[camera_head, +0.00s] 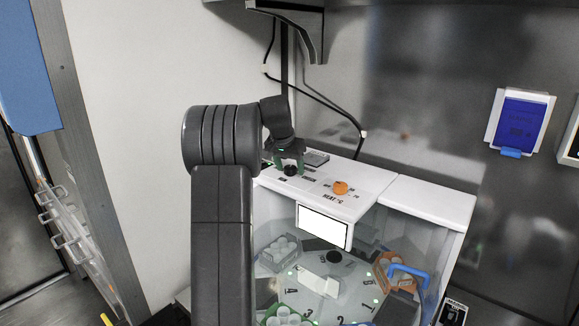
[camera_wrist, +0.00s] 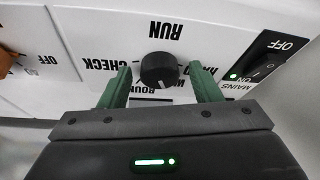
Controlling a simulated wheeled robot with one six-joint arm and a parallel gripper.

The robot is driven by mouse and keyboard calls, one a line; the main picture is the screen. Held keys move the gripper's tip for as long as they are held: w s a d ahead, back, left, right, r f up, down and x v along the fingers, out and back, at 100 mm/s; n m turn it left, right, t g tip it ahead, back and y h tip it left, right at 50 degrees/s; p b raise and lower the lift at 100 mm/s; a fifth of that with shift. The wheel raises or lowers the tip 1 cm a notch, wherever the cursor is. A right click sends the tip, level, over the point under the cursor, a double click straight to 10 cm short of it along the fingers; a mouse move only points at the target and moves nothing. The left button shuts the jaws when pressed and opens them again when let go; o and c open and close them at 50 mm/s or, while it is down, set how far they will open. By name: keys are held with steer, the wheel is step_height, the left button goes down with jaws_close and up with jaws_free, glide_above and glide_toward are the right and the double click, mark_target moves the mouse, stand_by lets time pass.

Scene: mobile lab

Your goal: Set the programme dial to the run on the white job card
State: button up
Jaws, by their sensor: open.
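The programme dial (camera_wrist: 159,70) is a round black knob on the white panel. Its pale pointer mark faces the bottom of the wrist picture, towards a label partly hidden by my gripper. RUN and CHECK read upside down around it. My gripper (camera_wrist: 160,74) is open, with one green finger on each side of the dial; I cannot tell whether they touch it. In the head view my gripper (camera_head: 289,166) is over the dial (camera_head: 291,170). A blank-looking white panel (camera_head: 323,227) hangs on the machine's front; I cannot tell whether it is the job card, and no writing is legible.
An orange knob (camera_head: 341,188) marked HEAT sits right of the dial. The mains switch (camera_wrist: 265,62) with a green light is beside the dial. Below, a clear-fronted chamber holds several racks and a blue handle (camera_head: 409,274). A blue panel (camera_head: 520,122) hangs on the wall.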

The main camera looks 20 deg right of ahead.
steer(key=b+v, duration=0.1)
steer(key=v, duration=1.3)
steer(key=shift+d+f, duration=0.1)
steer(key=shift+d, duration=0.05)
steer(key=p+x, duration=0.1)
steer(key=x, duration=1.2)
steer(key=shift+w+f, duration=0.1)
steer(key=shift+f, duration=0.3)
